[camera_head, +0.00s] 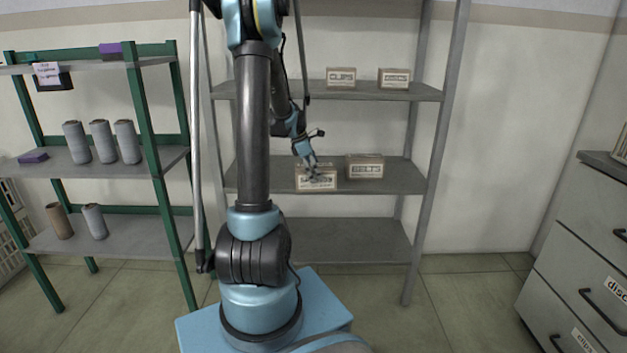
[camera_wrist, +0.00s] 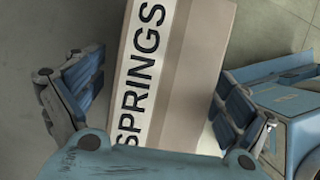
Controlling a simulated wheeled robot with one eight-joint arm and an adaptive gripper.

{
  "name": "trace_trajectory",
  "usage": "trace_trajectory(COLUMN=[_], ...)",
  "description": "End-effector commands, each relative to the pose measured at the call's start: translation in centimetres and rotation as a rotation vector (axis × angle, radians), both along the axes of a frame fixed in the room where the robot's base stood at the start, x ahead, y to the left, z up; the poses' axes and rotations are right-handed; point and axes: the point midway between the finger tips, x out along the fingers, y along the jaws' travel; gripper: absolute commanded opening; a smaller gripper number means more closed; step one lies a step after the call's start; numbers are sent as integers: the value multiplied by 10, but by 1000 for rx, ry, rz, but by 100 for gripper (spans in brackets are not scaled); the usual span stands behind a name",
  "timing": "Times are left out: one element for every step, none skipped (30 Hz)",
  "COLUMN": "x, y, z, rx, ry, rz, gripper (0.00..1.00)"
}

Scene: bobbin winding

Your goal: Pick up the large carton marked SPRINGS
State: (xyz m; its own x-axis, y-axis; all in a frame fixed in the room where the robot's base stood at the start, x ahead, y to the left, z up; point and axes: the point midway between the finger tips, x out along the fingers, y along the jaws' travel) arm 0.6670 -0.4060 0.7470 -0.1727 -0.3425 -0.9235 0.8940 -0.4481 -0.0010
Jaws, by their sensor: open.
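The SPRINGS carton (camera_wrist: 185,75) is a tan box with a white label and black letters, seen close up in the wrist view. In the head view the carton (camera_head: 316,183) sits on the middle shelf of the grey rack, partly covered by my gripper (camera_head: 311,168). In the wrist view my gripper (camera_wrist: 155,110) is open, with one finger on each side of the carton. A gap shows between the left finger and the carton. The right finger is close to the carton's side, and I cannot tell if it touches. The near end of the carton is hidden by my gripper.
A BELTS carton (camera_head: 365,167) stands just right of the SPRINGS carton. A CLIPS carton (camera_head: 341,77) and another carton (camera_head: 394,78) are on the shelf above. A green rack (camera_head: 150,150) with several spools stands left, drawers (camera_head: 580,270) right. The lower shelf (camera_head: 355,240) is empty.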

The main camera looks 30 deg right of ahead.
Motion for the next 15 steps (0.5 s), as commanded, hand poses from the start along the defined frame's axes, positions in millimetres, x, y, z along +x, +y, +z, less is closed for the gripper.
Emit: trace_trajectory(x=[-1, -1, -1, -1, -1, -1, -1, -1, -1, -1, -1, -1, 0, 0, -1], y=[0, 0, 0, 0, 0, 0, 0, 0, 0, 0, 0, 0, 0, 0, 0], z=[-1, -1, 0, 0, 0, 0, 0, -1, 0, 0, 0, 0, 0, 0, 0], rx=[0, 0, 0, 0, 0, 0, 0, 0, 0, 0, 0, 0, 0, 0, 0], ry=[0, 0, 0, 0, 0, 0, 0, 0, 0, 0, 0, 0, 0, 0, 0], rz=[0, 0, 0, 0, 0, 0, 0, 0, 0, -1, -1, -1, -1, -1, -1], gripper=[94, 94, 94, 94, 94, 87, 81, 74, 65, 58, 51, 42, 35, 34, 33])
